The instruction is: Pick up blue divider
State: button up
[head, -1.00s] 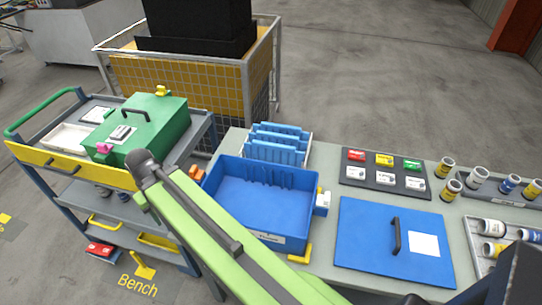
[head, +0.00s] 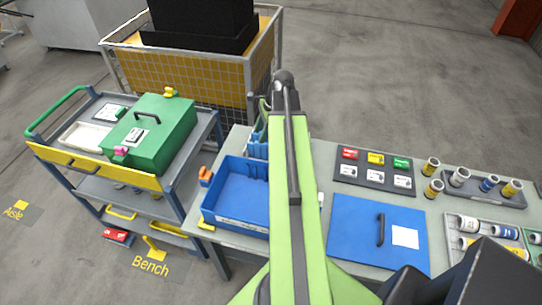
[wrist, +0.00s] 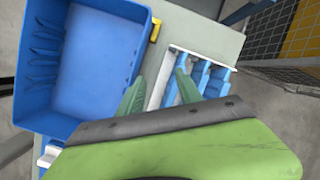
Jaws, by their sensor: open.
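Several blue dividers (wrist: 214,82) stand side by side in a white rack (wrist: 176,62) on the bench. In the head view the blue dividers (head: 257,137) show only at their left end, as my arm hides the rest. My gripper (wrist: 160,88) is open and empty in the wrist view. Its right green finger overlaps the near end of the rack and dividers, and its left finger lies towards the blue bin. I cannot tell its height above them.
An open, empty blue bin (head: 233,209) stands in front of the rack. A blue lid (head: 354,234) lies to the right. A cart with a green box (head: 158,146) is at left, and a wire cage (head: 187,93) stands behind the bench.

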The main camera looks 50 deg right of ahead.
jog(key=s+d+r+m+t, duration=0.1)
jog(key=s+d+m, duration=0.55)
jog(key=d, duration=0.25)
jog(key=b+x, duration=1.1)
jog(key=x, duration=0.1)
jog(key=shift+w+a+f, duration=0.1)
jog(key=shift+w+f, duration=0.1)
jog(key=shift+f, duration=0.1)
jog(key=shift+w+r, duration=0.1)
jog(key=b+x, duration=0.5)
jog(key=shift+a, duration=0.1)
grip_shut()
